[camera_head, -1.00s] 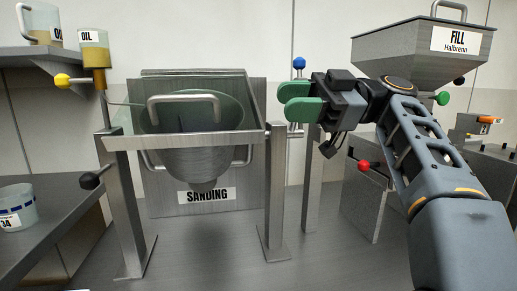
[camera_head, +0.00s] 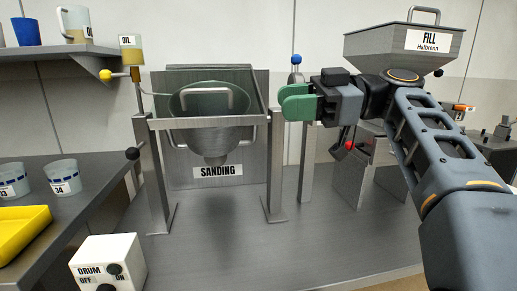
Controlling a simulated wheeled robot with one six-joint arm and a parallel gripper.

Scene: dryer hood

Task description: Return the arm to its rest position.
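My gripper (camera_head: 299,102), with green fingertips, is held up in the air at the right of the SANDING drum (camera_head: 212,138). It points left, towards the drum's frame. My arm reaches in from the lower right. The two fingertips are seen from the side and overlap, so I cannot tell how far apart they are. I see nothing held between them. In the picture the fingertips lie just right of the frame's right post (camera_head: 276,165); I cannot tell the distance in depth.
The FILL hopper (camera_head: 404,52) stands behind my arm. A lever with a blue knob (camera_head: 296,59) and a red knob (camera_head: 349,145) are near the gripper. A DRUM switch box (camera_head: 108,264), cups (camera_head: 63,177) and a yellow tray (camera_head: 22,232) are at left. The middle bench surface (camera_head: 230,250) is clear.

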